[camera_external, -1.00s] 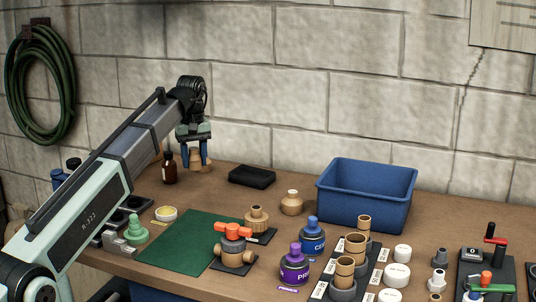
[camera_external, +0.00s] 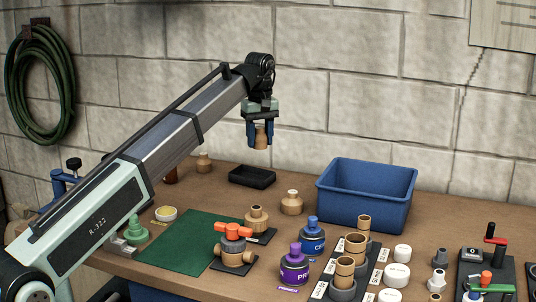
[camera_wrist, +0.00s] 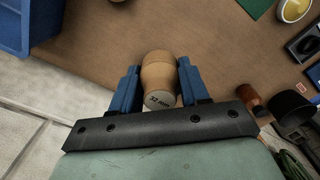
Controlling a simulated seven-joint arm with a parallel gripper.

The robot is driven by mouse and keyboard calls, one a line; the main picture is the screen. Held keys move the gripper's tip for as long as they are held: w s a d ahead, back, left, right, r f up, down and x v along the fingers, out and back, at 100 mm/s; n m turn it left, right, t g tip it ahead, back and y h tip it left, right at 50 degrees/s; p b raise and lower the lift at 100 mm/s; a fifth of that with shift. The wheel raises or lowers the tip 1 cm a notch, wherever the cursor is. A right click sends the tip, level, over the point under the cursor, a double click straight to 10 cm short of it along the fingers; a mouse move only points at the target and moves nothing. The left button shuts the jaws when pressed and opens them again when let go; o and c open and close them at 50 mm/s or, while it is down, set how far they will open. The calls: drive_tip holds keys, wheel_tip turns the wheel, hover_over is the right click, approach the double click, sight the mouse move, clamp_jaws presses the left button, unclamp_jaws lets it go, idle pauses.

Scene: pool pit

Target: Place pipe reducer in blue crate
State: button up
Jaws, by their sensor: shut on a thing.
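My gripper (camera_external: 261,136) is shut on a tan pipe reducer (camera_external: 261,137) and holds it in the air above the back of the table, left of the crate. In the wrist view the reducer (camera_wrist: 159,75) sits between the blue fingers of my gripper (camera_wrist: 158,78), with "32 mm" on its pale end. The blue crate (camera_external: 362,205) stands open at the back right of the table. Its corner (camera_wrist: 22,25) shows at the top left of the wrist view. The crate's floor is hidden in the external view.
A shallow black tray (camera_external: 252,177) lies below my gripper. Two similar tan fittings stand on the table, one near the crate (camera_external: 291,203) and one at the back left (camera_external: 204,163). Blue and purple cans (camera_external: 295,266) and upright pipes stand in front of the crate.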

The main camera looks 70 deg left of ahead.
drive_tip(key=w+d, duration=2)
drive_tip(key=w, duration=0.4)
drive_tip(key=shift+s+f, duration=0.1)
drive_tip(key=shift+f, duration=7.7)
drive_tip(key=o, duration=1.1)
drive_tip(key=shift+f, duration=0.1)
wheel_tip(320, 180, up, 12)
drive_tip(key=shift+r, duration=0.15)
